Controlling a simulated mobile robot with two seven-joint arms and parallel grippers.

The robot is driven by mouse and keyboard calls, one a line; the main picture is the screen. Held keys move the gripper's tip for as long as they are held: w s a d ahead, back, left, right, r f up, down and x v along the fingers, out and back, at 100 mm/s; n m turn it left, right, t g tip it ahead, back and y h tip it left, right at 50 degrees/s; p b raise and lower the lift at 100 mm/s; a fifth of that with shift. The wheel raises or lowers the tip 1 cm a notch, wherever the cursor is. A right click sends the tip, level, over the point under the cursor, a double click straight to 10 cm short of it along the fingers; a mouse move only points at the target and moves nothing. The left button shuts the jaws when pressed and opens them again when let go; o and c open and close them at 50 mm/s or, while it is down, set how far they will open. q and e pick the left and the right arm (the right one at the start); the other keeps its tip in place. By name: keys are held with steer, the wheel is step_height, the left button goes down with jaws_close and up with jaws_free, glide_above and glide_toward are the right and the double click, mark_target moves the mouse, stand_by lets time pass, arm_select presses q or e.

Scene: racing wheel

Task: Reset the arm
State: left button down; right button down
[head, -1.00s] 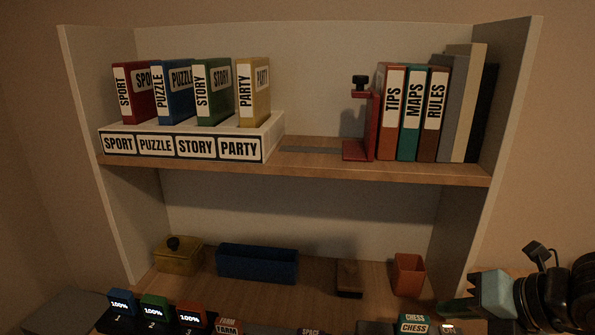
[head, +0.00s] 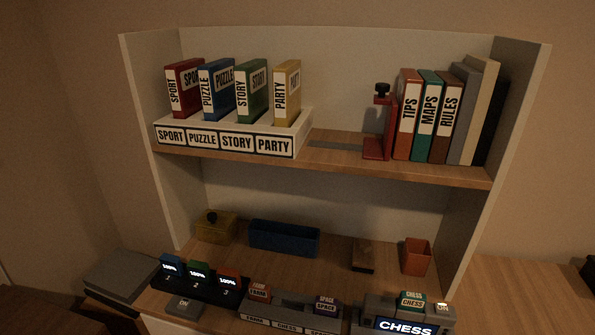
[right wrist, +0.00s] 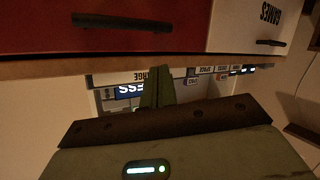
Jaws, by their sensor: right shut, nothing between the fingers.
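My right gripper (right wrist: 157,88) shows in the right wrist view with its two green fingers pressed together and nothing between them. It points toward the lower desk area, where a lit CHESS screen (right wrist: 130,91) shows upside down, and it touches nothing that I can make out. My left arm and gripper are in no view.
The upper shelf (head: 330,168) holds a white labelled holder (head: 228,141) with several game boxes, and a red bookend (head: 374,150) beside books. Below stand a blue bin (head: 284,238), an orange cup (head: 417,257) and a CHESS console (head: 405,326). A red drawer front (right wrist: 100,25) fills the wrist view's top.

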steer(key=s+a+f+m+g+h+p, duration=0.1)
steer(key=s+a+f+m+g, duration=0.1)
steer(key=s+f+g, duration=0.3)
steer(key=s+f+m, duration=0.1)
steer(key=s+f, duration=0.3)
steer(key=s, duration=0.4)
steer(key=shift+s+f+m, duration=0.15)
steer(key=shift+s+m, duration=0.05)
steer(key=shift+m, duration=0.1)
steer(key=shift+a, duration=0.1)
stand_by(1.1)
